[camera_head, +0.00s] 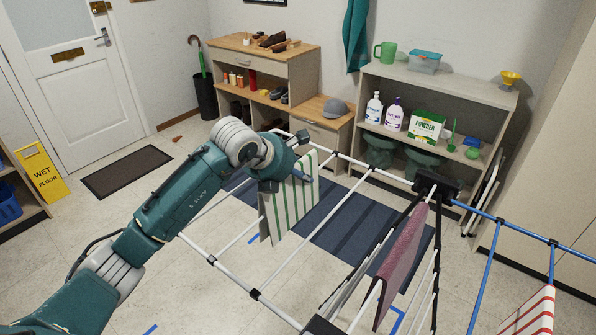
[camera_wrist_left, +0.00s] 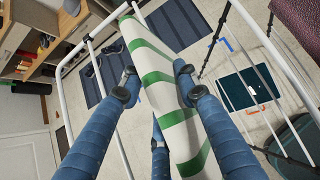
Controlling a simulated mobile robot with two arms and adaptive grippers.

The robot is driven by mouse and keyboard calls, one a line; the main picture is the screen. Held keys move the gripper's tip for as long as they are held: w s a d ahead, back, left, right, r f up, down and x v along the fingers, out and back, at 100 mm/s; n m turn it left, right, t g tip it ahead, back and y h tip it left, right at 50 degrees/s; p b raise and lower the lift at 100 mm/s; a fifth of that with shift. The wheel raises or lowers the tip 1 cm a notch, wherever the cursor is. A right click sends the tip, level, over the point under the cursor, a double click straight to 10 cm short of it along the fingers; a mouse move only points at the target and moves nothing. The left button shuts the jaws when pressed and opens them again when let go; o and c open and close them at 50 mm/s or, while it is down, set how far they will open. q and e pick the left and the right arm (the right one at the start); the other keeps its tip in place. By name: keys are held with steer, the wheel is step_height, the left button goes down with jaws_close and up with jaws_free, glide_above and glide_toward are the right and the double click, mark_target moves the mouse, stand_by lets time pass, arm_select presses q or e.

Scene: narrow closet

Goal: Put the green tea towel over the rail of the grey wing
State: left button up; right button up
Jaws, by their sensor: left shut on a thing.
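The green tea towel (camera_head: 295,205), white with green stripes, hangs folded within the outline of the grey wing (camera_head: 223,271) in the head view. My left gripper (camera_head: 290,180) is at its upper part, shut on it. In the left wrist view, the towel (camera_wrist_left: 160,75) runs between the blue fingers of my left gripper (camera_wrist_left: 158,86). Pale rails of the wing run beside the towel. I cannot tell whether the towel rests on a rail or only hangs from the fingers. My right gripper is not in view.
A mauve towel (camera_head: 402,265) hangs on the rack's middle part. A red-striped towel (camera_head: 530,315) hangs at the blue wing (camera_head: 530,235). A shelf with bottles (camera_head: 393,115) and a wooden bench (camera_head: 325,112) stand behind. Open floor lies left of the rack.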

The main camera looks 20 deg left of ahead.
arm_select(q)
steer(key=shift+f+b, duration=1.7)
steer(key=shift+f, duration=1.5)
steer(key=o, duration=1.3)
